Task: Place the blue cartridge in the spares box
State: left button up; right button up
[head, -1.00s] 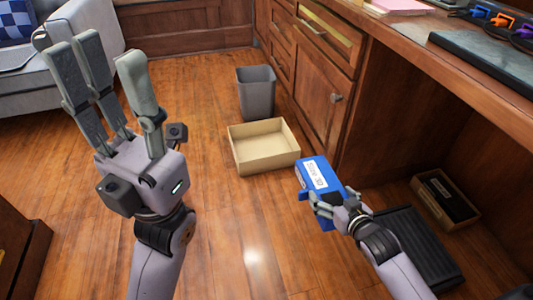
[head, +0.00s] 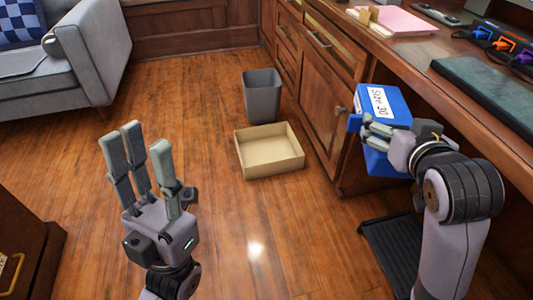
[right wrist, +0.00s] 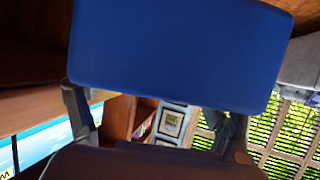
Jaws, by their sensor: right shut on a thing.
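The blue cartridge (head: 386,103), with a white printed label, is held up beside the desk's front edge on the right of the head view. My right gripper (head: 377,134) is shut on its lower front side. The cartridge's blue face (right wrist: 180,50) fills the upper part of the right wrist view, between the fingers. A tan open box (head: 269,166) stands empty on the floor, left of and below the cartridge; no label shows to tell if it is the spares box. My left gripper (head: 138,150) is open and empty, fingers pointing up, left of the box.
A grey bin (head: 262,97) stands just behind the tan box. The desk and wooden cabinet (head: 326,100) line the right side. A black ridged footrest (head: 392,250) lies beneath my right arm. The floor (head: 250,215) in front of the box is clear.

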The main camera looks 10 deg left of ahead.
aim_at(268, 155)
jog(key=i+j, duration=0.75)
jog(key=i, duration=0.15)
jog(key=i+j, duration=0.7)
jog(key=i, duration=0.2)
